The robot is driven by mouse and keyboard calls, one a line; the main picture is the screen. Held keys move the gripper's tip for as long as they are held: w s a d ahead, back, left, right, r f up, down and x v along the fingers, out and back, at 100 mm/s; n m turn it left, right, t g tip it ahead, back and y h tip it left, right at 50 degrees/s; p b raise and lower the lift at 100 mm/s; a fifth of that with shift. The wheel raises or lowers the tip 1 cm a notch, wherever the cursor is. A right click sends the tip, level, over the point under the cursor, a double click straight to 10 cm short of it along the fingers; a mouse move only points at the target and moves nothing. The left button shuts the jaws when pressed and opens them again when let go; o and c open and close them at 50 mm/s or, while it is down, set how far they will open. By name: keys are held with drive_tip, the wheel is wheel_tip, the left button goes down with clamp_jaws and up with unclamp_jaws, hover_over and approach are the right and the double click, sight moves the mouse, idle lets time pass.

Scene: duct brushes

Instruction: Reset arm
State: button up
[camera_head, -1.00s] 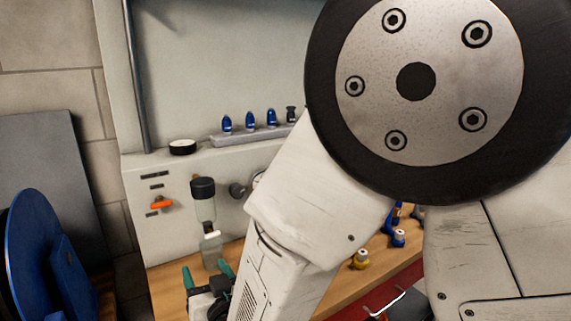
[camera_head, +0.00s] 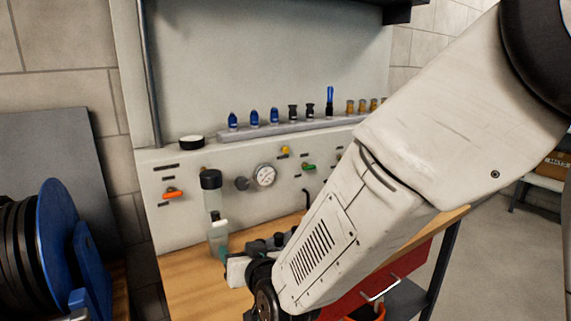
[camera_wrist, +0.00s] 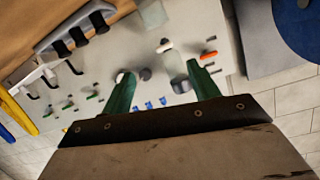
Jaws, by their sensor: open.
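My gripper (camera_wrist: 161,84) shows in the wrist view with two green fingers spread wide apart. It is open, with nothing held between the fingertips. In the head view my white arm runs from the upper right down to the lower middle. The wrist is at the bench, and the fingers there are mostly hidden. A clear bottle with a pale cap (camera_head: 218,236) stands on the wooden bench (camera_head: 190,279), close to the wrist in the picture. Whether they touch I cannot tell.
A grey rack (camera_head: 285,129) with several blue, black and brown brush pieces runs along the panel (camera_head: 170,225). A gauge (camera_head: 264,175) and an orange valve handle (camera_head: 173,194) are on the panel. A blue reel (camera_head: 62,240) stands at left. Open floor (camera_head: 500,255) lies at right.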

drive_tip(key=s+d+r+m+g+h, duration=0.1)
drive_tip(key=s+d+r+g+h, duration=0.15)
drive_tip(key=d, duration=0.85)
drive_tip(key=s+d+r+g+h, duration=0.2)
drive_tip(key=s+d+r+g, duration=0.1)
drive_tip(key=d, duration=0.7)
drive_tip(key=s+d+r+m+g+h, duration=0.1)
drive_tip(key=s+d+g, duration=0.2)
drive_tip(key=s+d, duration=0.4)
drive_tip(key=s+d+r+m+g+h, duration=0.1)
drive_tip(key=s+d+r+g, duration=0.1)
drive_tip(key=s+d, duration=0.6)
drive_tip(key=s+g, duration=0.1)
drive_tip(key=s, duration=0.4)
drive_tip(key=shift+s+m+h, duration=0.3)
drive_tip(key=shift+h, duration=0.05)
